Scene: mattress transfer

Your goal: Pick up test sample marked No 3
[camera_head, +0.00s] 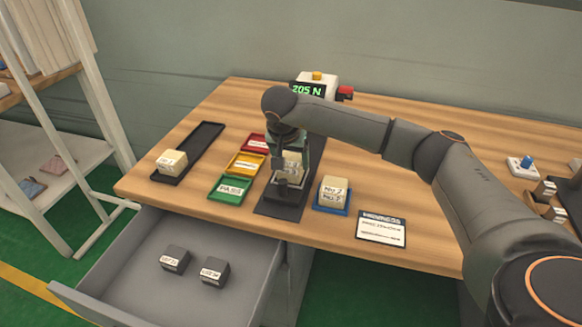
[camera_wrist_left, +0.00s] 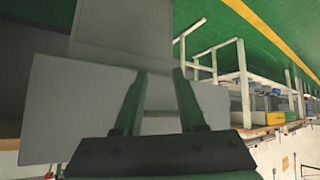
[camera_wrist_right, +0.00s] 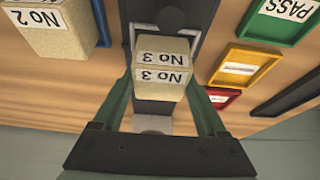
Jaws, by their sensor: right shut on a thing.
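The test sample marked No 3 (camera_wrist_right: 160,70) is a beige foam block with labels reading No 3 in the right wrist view. It also shows in the head view (camera_head: 291,163), in the dark test device (camera_head: 277,208) on the table. My right gripper (camera_wrist_right: 160,85) is shut on it, with one finger on each side. The arm hides part of the block in the head view (camera_head: 288,168). My left gripper (camera_wrist_left: 160,82) shows only in the left wrist view; its fingers are apart with nothing between them.
A No 2 block (camera_head: 333,188) sits in a blue tray just right of the device. Red, yellow and green PASS (camera_head: 231,188) trays lie to its left. Another block (camera_head: 172,161) is on a long black tray (camera_head: 203,137). The open drawer (camera_head: 255,258) holds two dark blocks. A display (camera_head: 309,89) reads 205 N.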

